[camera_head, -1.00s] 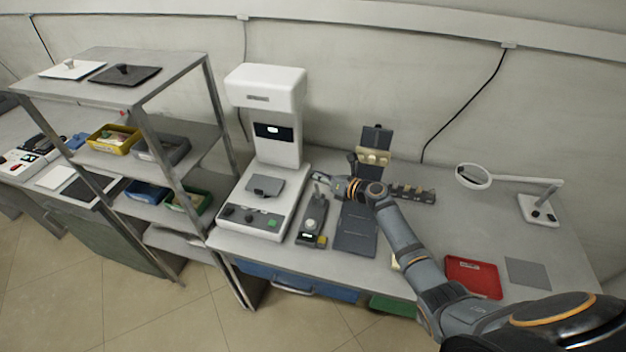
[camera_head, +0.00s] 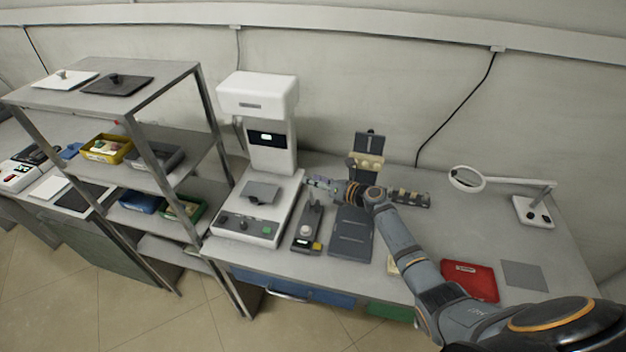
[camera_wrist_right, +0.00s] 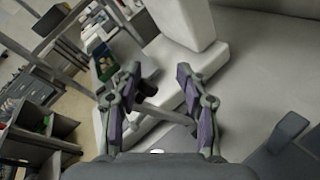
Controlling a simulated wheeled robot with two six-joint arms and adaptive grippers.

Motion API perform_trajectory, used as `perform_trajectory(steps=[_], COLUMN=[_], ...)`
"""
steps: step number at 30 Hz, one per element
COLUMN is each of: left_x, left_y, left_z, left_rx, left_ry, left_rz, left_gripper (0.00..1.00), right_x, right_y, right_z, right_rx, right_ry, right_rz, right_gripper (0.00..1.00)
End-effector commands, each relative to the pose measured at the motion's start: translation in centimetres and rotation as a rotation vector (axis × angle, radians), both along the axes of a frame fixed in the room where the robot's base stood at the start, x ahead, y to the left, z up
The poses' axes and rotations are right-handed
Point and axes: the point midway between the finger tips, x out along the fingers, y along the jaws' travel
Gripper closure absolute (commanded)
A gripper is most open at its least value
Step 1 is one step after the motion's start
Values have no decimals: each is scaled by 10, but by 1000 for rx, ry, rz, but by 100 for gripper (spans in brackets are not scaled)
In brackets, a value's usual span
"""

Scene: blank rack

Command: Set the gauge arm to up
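The gauge appears to be the slim dark device (camera_head: 307,236) on the bench, with a pale round knob, a small lit display and a yellow patch. A short arm at its back end is small and partly hidden by my right gripper (camera_head: 311,183). In the right wrist view, my right gripper (camera_wrist_right: 157,74) has its two purple-padded fingers apart. A grey rod (camera_wrist_right: 168,113) with a black end (camera_wrist_right: 148,89) shows between and beyond them; I cannot tell whether they touch it. My left gripper is not in view.
A tall white machine (camera_head: 272,150) stands left of the gauge. A dark grey plate (camera_head: 351,232) lies to its right, with an upright dark stand (camera_head: 368,143) behind. A metal shelf rack (camera_head: 150,88) stands further left. A red tray (camera_head: 470,281) and magnifier lamp (camera_head: 467,179) are at right.

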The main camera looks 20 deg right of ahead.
Motion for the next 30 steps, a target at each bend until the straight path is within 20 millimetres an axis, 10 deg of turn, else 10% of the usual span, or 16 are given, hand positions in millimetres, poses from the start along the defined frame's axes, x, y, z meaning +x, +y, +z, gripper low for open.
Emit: perform_trajectory(steps=[13, 30], left_x=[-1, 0], left_y=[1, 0], left_z=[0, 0], left_rx=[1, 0], left_ry=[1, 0], left_rz=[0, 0], left_gripper=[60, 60], right_x=[-7, -97], right_y=[-4, -60], right_z=[3, 27], right_rx=[2, -1], right_ry=[-2, 0], right_rz=[2, 2], right_gripper=[59, 59])
